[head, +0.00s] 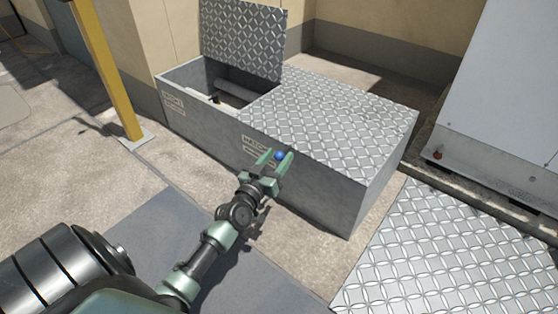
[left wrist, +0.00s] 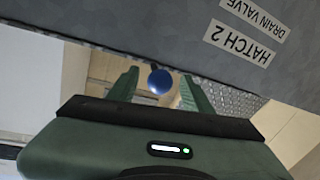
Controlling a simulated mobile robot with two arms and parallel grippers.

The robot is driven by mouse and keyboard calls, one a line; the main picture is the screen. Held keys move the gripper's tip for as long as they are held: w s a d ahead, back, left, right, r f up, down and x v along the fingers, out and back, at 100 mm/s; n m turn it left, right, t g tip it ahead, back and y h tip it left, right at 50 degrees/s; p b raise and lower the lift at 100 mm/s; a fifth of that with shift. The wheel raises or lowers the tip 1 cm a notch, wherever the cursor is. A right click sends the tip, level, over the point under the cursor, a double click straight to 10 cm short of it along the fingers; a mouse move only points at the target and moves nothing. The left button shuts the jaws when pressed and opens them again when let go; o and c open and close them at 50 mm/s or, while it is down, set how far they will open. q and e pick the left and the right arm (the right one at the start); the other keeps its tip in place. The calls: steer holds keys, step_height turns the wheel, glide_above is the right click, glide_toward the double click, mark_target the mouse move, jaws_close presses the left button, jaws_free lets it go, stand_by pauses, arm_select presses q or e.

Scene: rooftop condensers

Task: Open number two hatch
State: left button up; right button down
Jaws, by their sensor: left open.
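The number two hatch (head: 335,112) is a diamond-plate lid lying flat and shut on the right part of a long grey box. A blue ball knob (head: 280,155) sits at its front edge. My left gripper (head: 277,158) is open at that edge, its green fingers on either side of the knob, not closed on it. The left wrist view also shows the blue knob (left wrist: 159,82) between the spread fingers. A label (left wrist: 238,42) reading "HATCH 2" shows upside down there on the box front. My right gripper is in neither view.
The neighbouring lid (head: 242,38) on the left stands raised, showing a pipe (head: 216,88) in the open compartment. A yellow post (head: 106,70) stands at left. A pale unit (head: 505,95) and a diamond-plate panel (head: 450,255) lie to the right. Paving in front is clear.

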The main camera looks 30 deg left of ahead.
arm_select(q)
steer(key=shift+w+a, duration=0.1)
steer(key=shift+w, duration=0.4)
jaws_close()
stand_by(1.1)
